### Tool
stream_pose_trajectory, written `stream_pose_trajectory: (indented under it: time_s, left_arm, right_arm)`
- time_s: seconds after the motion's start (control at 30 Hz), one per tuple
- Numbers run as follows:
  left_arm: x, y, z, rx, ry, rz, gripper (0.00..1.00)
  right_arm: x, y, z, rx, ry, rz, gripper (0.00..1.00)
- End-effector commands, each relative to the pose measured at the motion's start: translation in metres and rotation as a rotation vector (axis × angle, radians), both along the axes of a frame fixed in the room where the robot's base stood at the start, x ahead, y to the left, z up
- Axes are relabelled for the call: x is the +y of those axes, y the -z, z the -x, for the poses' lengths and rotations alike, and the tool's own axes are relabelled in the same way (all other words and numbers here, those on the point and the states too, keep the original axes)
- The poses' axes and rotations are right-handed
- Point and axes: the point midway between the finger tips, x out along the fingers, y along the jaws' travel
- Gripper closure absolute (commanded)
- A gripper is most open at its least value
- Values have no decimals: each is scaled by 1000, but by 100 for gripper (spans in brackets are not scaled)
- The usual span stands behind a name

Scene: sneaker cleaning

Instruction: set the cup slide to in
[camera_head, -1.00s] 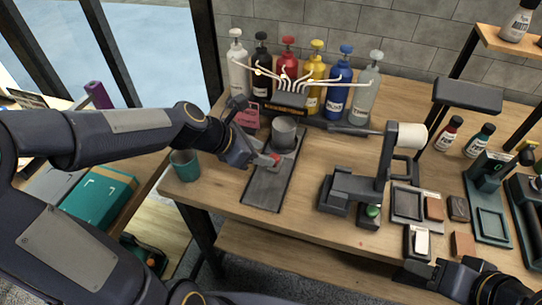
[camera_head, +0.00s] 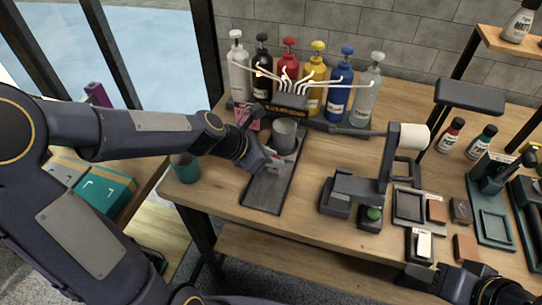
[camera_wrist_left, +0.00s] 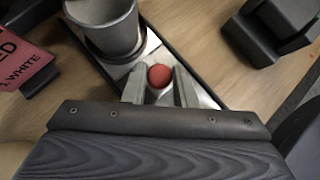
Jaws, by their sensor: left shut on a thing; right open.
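The cup slide is a dark flat track (camera_head: 264,195) on the wooden bench, running away from me. A grey metal cup (camera_head: 284,136) stands upright on its carriage at the far end, by the dispenser nozzles. The cup also shows in the left wrist view (camera_wrist_left: 105,25). A red knob (camera_wrist_left: 160,76) is on the carriage's pale plate, on the near side of the cup. My left gripper (camera_head: 270,160) is shut on this knob, a finger on each side. My right gripper (camera_head: 420,272) is open and empty at the bench's front edge, lower right.
Several pump bottles (camera_head: 340,85) stand behind the slide, with white nozzle tubes (camera_head: 290,82) in front of them. A teal cup (camera_head: 185,168) stands left of the slide. A dark stand with a white roll (camera_head: 408,136) is to the right. Bench between slide and stand is clear.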

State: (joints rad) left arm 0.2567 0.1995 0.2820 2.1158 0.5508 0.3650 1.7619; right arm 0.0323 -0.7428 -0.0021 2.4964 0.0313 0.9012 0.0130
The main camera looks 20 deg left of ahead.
Motion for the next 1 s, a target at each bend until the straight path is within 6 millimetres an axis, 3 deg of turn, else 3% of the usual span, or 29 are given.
stream_pose_trajectory:
  time_s: [0.2,0.5,0.8,0.83,0.97,1.0]
  left_arm:
    - [0,-2,-3,1,1,0,100]
    - [-1,-2,-40,-1,-1,0,100]
    - [0,-1,-42,-6,-4,-2,100]
    - [0,-1,-42,-6,-4,-2,71]
    - [-1,-1,-42,-4,-3,-1,54]
    - [-1,-1,-42,-4,-3,-1,54]
  right_arm:
    - [0,-3,0,0,0,0,53]
    - [0,-23,0,0,0,0,53]
    - [0,-21,0,0,0,0,53]
    - [0,-21,0,0,0,0,53]
    - [0,-21,0,0,0,0,53]
    - [0,-21,0,0,0,0,53]
